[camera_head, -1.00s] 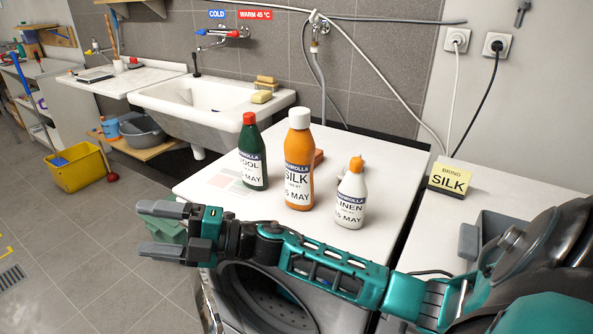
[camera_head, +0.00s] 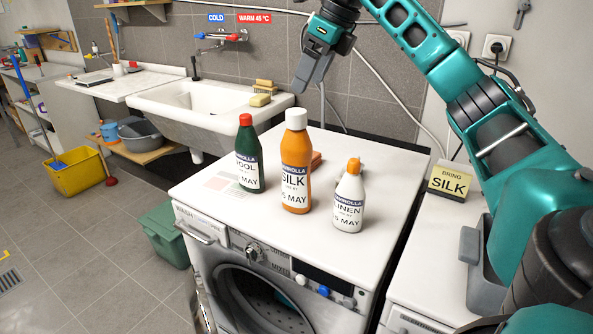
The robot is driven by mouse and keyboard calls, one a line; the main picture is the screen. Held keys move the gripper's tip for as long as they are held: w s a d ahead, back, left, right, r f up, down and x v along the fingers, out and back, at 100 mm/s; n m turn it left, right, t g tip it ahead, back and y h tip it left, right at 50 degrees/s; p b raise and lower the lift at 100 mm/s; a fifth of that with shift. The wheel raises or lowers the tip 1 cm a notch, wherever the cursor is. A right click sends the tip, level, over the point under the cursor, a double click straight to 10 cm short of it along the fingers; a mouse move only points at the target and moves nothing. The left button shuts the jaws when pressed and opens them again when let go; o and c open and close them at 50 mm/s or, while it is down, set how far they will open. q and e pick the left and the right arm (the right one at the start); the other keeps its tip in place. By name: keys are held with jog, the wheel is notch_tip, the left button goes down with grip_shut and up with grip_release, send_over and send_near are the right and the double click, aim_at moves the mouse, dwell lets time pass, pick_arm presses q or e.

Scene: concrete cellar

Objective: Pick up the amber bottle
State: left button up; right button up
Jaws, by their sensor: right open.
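The amber bottle (camera_head: 296,165) stands upright on top of the washing machine (camera_head: 250,213), with a white cap and a label reading SILK. A green bottle (camera_head: 248,160) with a red cap stands to its left. A white bottle (camera_head: 348,198) with an orange cap, labelled LINEN, stands to its right. My right gripper (camera_head: 312,82) hangs above the amber bottle in the picture, fingers pointing down, open and empty. It does not touch the bottle. My left gripper is not in view.
A yellow sign (camera_head: 449,181) reading BRING SILK stands at the right. A reddish block (camera_head: 316,160) lies behind the amber bottle. A sink (camera_head: 205,108) is at the back left. The machine top's front left is clear.

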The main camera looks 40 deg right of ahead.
aim_at(294, 124)
jog(key=x, duration=0.2)
jog(key=b+x, duration=0.1)
jog(key=x, duration=0.1)
jog(key=d+x, duration=0.1)
jog(key=x, duration=0.1)
jog(key=shift+s+f, duration=0.1)
jog(key=shift+f, duration=0.2)
jog(key=x, duration=0.3)
jog(key=b+x, duration=0.1)
jog(key=x, duration=0.1)
jog(key=shift+a+f, duration=0.2)
jog(key=shift+a, duration=0.1)
jog(key=shift+f, duration=0.15)
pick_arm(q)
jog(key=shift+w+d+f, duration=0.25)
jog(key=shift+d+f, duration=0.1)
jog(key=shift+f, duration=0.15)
pick_arm(e)
jog(key=shift+c, duration=0.2)
jog(key=c, duration=1.4)
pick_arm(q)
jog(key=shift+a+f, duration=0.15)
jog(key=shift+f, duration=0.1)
pick_arm(e)
grip_shut()
